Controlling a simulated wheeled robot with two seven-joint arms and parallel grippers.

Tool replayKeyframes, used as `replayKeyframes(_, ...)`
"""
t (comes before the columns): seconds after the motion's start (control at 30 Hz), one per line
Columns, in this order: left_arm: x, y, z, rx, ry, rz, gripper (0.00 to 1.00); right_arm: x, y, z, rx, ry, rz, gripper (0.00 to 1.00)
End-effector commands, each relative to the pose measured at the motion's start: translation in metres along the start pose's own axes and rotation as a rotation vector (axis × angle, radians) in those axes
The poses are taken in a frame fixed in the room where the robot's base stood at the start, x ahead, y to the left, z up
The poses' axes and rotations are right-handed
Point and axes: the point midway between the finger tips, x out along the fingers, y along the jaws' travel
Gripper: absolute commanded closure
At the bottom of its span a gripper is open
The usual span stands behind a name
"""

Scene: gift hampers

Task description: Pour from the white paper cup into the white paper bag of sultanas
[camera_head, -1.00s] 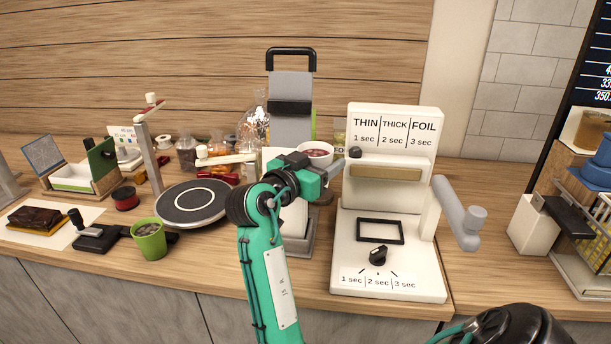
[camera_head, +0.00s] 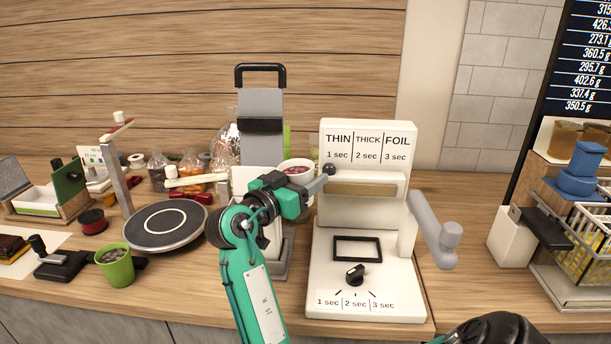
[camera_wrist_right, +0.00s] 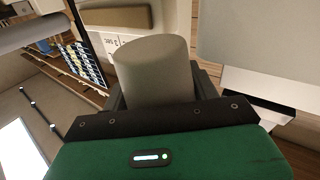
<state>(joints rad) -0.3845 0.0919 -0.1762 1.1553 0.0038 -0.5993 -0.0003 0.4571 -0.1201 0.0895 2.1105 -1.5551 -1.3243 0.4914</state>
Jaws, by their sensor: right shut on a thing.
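A white cup (camera_head: 294,166) with dark reddish contents shows in the head view just behind my right gripper (camera_head: 317,185), its rim upright. The right wrist view shows a plain pale cylinder (camera_wrist_right: 155,70), the cup's side, between the jaws of my right gripper (camera_wrist_right: 158,100), which is shut on it. The gripper is just left of the white sealer. A white upright shape (camera_head: 244,179) left of the gripper may be the paper bag; my arm covers part of it and no sultanas show. My left gripper is out of view.
The white sealer (camera_head: 410,255) with a grey side lever (camera_head: 436,232) stands close on the right. A grey upright stand (camera_head: 262,110) rises behind. A round black turntable (camera_head: 164,225) and a green cup (camera_head: 115,265) are left.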

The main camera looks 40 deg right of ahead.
Motion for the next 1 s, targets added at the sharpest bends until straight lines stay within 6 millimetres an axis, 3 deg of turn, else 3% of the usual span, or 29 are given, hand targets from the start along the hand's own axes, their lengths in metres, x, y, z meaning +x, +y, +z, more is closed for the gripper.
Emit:
replayKeyframes(0.37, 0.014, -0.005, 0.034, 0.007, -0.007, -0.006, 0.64, -0.004, -0.006, -0.006, -0.087, 0.059, 0.000, 0.67)
replayKeyframes(0.67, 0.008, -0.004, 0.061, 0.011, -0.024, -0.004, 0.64, -0.009, -0.014, -0.012, -0.214, 0.141, 0.000, 0.67)
replayKeyframes(1.0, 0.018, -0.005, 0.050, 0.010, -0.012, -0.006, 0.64, -0.014, -0.020, -0.008, -0.324, 0.215, 0.001, 0.67)
